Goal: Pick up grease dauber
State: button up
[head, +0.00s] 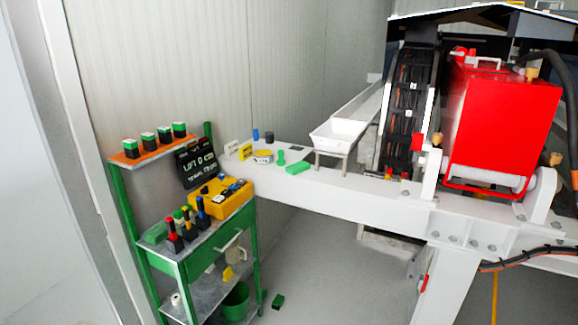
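I cannot single out the grease dauber with certainty. Small upright items with dark bases and coloured tops (186,220) stand on the middle shelf of the green cart (185,268); their tops are red, yellow, green and blue. On the white beam (365,192) behind the cart, a small upright green piece (281,158) stands beside a flat green block (298,167). They are too small to tell which is a dauber. My gripper is not in view.
A yellow box (222,198) and a black sign (196,162) are on the cart. Green-topped items (148,140) line its orange upper shelf. A green bucket (236,300) is below. A red machine (500,125) stands right.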

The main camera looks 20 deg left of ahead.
aim_at(281, 161)
jog(key=z, duration=0.65)
jog(key=k, duration=0.25)
jog(key=u, duration=2.2)
jog(key=i, duration=1.25)
jog(key=u, duration=0.05)
